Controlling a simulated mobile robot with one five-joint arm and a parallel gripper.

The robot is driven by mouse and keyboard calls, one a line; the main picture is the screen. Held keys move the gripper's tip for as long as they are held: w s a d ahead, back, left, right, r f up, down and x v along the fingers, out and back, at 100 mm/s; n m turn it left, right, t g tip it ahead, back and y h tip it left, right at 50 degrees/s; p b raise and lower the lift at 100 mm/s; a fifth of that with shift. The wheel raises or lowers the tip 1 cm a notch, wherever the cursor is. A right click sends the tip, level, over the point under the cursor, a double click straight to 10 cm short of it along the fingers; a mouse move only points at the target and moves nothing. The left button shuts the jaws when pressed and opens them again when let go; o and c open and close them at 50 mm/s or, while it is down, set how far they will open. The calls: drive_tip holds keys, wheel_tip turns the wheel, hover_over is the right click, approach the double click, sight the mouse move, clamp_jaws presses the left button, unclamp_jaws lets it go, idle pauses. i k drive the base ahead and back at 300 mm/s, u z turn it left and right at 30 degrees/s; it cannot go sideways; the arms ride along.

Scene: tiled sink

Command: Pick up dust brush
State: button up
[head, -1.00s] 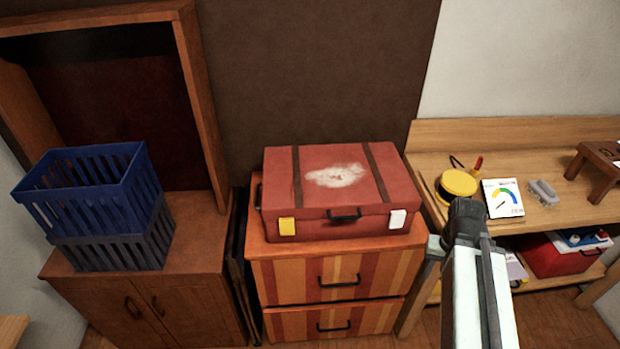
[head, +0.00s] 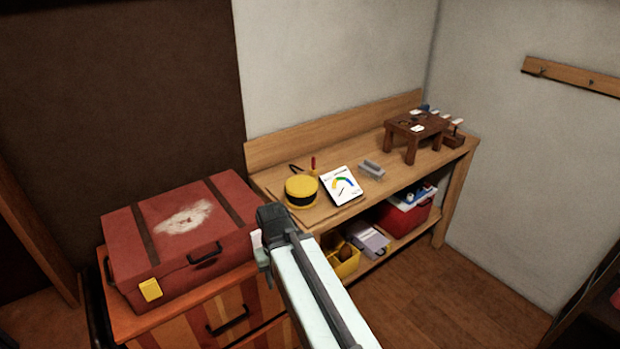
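No object is clearly recognisable as the dust brush. My arm reaches up from the bottom of the head view, ending in a dark joint in front of the bench's left end. My gripper's fingers do not show.
A red suitcase (head: 180,230) rests on a striped drawer cabinet (head: 225,315) at left. The bench holds a yellow-black round object (head: 301,191), the white card (head: 341,185) and a small wooden stool (head: 414,130). Its lower shelf holds a red box (head: 404,213). Floor (head: 440,290) is open at right.

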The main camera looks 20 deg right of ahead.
sight(369, 168)
drive_tip(key=u, duration=3.35)
drive_tip(key=k, duration=2.45)
drive_tip(key=z, duration=1.75)
drive_tip(key=i, duration=0.5)
drive_tip(key=u, duration=0.05)
